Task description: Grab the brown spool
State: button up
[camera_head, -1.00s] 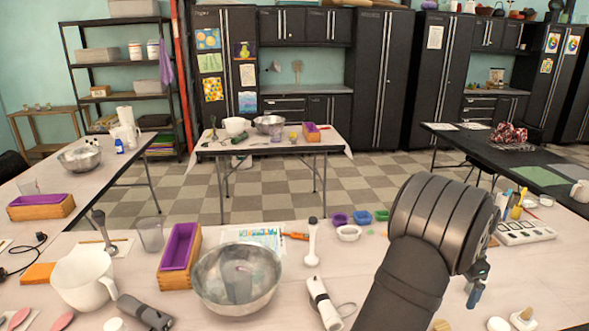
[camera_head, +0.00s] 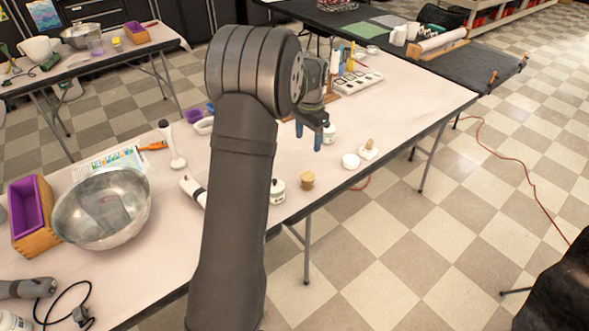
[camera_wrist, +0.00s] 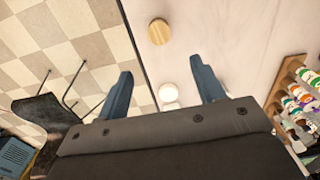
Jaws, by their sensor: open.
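The brown spool (camera_head: 308,180) is a short, round, light-brown piece standing near the table's front edge in the head view. In the wrist view the spool (camera_wrist: 160,32) shows from above as a round disc beyond my fingertips, roughly in line with the gap between them. My gripper (camera_head: 322,136) hangs above the table, behind and slightly right of the spool in the head picture. In the wrist view my gripper (camera_wrist: 161,72) has its two blue fingers wide apart. Nothing is held, and the gripper is apart from the spool.
A white round piece (camera_head: 350,161) and a white block with a brown knob (camera_head: 369,149) stand right of the spool. A white jar (camera_head: 277,191) is close on its left. A metal bowl (camera_head: 102,208) is at the left. The table's front edge runs close by the spool.

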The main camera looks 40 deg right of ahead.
send_near(307, 177)
jog(key=f, duration=0.5)
jog(key=shift+w+a+f, duration=0.1)
jog(key=shift+w+a, duration=0.05)
jog(key=shift+w, duration=0.2)
jog(key=shift+s+d+f, duration=0.1)
jog(key=shift+d+f, duration=0.05)
jog(key=shift+f, duration=1.15)
jog(key=shift+s+d+f, duration=0.1)
jog(key=shift+f, duration=1.2)
jog(key=c, duration=0.9)
